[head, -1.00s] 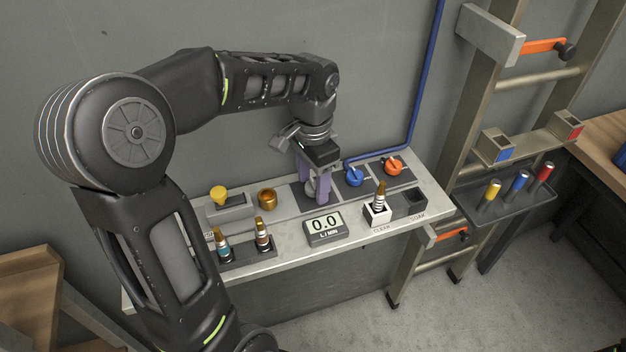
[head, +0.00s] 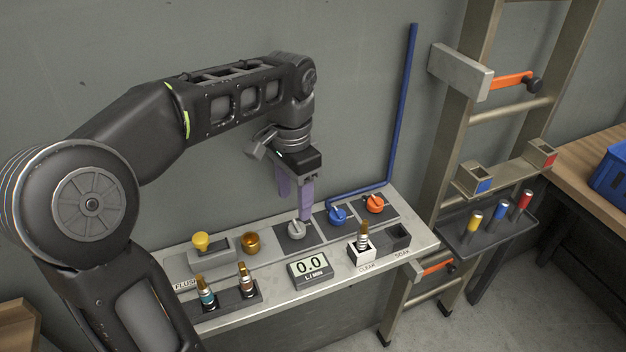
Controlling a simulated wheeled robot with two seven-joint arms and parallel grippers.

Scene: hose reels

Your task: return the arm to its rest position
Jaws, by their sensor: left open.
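My left arm comes in from the left and reaches over a wall shelf (head: 330,278). My left gripper (head: 296,208) points down with its purple fingers apart and nothing between them. Its fingertips are just above and behind a grey knob (head: 296,229) on a dark plate; I cannot tell for certain whether they touch it. My right gripper is not in view.
The shelf carries a yellow button (head: 201,241), a brass cup (head: 250,243), a blue knob (head: 338,215), an orange knob (head: 375,203), a flow display (head: 310,269) and several nozzles. A ladder (head: 455,150) leans at right.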

